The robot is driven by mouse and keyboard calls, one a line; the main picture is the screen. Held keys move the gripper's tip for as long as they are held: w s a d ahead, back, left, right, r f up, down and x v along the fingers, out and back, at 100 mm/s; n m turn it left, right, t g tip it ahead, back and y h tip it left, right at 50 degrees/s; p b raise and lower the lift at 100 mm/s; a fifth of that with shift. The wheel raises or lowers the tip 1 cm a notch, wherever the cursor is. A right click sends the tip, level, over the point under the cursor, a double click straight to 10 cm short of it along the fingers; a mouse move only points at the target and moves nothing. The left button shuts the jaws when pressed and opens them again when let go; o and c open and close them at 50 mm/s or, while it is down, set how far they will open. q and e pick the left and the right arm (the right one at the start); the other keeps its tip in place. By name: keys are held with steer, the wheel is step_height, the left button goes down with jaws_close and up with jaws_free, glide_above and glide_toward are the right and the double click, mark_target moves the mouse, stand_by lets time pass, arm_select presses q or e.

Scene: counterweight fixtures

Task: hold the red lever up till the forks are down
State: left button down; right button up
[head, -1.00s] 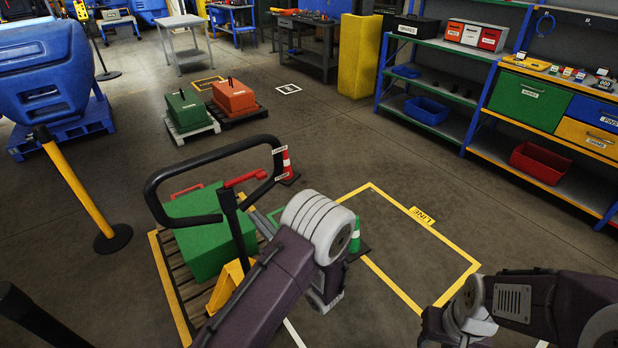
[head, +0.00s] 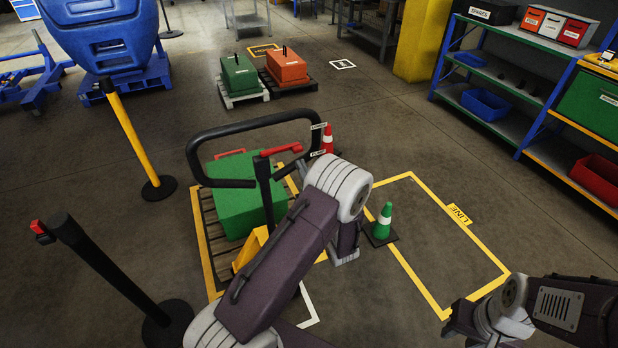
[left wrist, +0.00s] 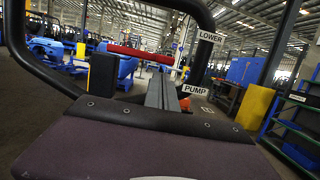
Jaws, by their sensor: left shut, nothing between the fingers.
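The red lever (head: 281,150) sticks out to the right from the dark post inside the pallet truck's black loop handle (head: 193,165). In the left wrist view the red lever (left wrist: 140,53) lies between the LOWER label (left wrist: 209,37) and the PUMP label (left wrist: 195,90). My left gripper (left wrist: 161,84) is shut and empty, its tips just below the lever; I cannot tell whether they touch. In the head view my arm mostly hides it. The yellow truck body (head: 251,246) stands by a green counterweight (head: 238,200) on a pallet; the forks are hidden.
A green cone (head: 382,222) stands right of my left arm, beside a yellow floor outline (head: 430,312). A red cone (head: 327,140) is behind the handle. Barrier posts (head: 135,140) stand at left.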

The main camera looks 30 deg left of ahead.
arm_select(q)
steer(key=shift+x, duration=1.35)
